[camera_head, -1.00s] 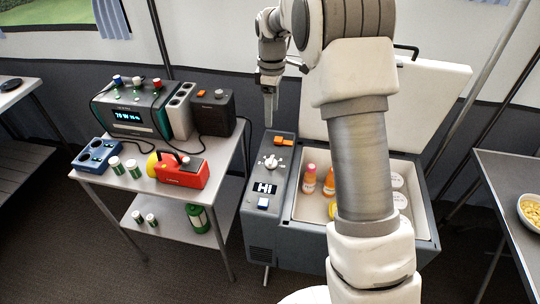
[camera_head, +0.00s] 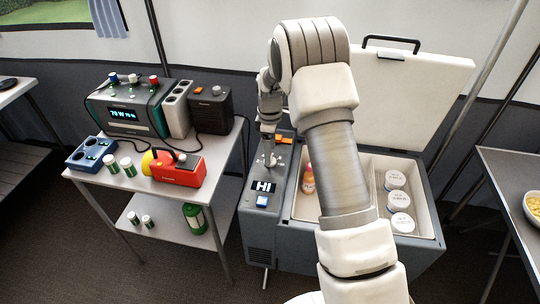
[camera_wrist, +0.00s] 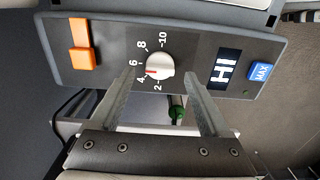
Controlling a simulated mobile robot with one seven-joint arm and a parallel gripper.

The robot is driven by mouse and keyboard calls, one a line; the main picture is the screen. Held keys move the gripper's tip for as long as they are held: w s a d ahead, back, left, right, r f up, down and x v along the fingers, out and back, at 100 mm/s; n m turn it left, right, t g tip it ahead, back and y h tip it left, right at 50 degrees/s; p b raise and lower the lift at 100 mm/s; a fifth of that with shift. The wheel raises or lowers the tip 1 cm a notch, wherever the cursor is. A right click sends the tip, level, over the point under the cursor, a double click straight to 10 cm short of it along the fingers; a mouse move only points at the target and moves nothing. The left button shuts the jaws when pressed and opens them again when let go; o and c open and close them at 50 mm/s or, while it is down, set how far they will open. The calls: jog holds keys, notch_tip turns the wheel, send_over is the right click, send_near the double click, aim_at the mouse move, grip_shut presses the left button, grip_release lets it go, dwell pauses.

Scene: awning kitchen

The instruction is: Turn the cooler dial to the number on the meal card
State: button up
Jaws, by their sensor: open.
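The cooler (camera_head: 258,232) stands with its lid (camera_head: 415,95) raised. Its control panel carries a white dial (camera_wrist: 160,66) with numbers from 2 to 10 around it. The dial's red mark points at about 4 in the wrist view. My gripper (camera_wrist: 160,80) is open, its two fingers on either side of the dial with gaps between; contact is not visible. In the head view my gripper (camera_head: 268,158) hangs over the panel and covers most of the dial. I cannot make out a meal card in either view.
The panel also has an orange switch (camera_wrist: 82,44), a "HI" display (camera_wrist: 224,69) and a blue MAX button (camera_wrist: 261,72). White-lidded tubs (camera_head: 397,200) and an orange bottle (camera_head: 308,180) sit inside the cooler. A side table (camera_head: 125,185) stands left.

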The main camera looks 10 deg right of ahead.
jog(key=shift+f, duration=0.85)
grip_shut()
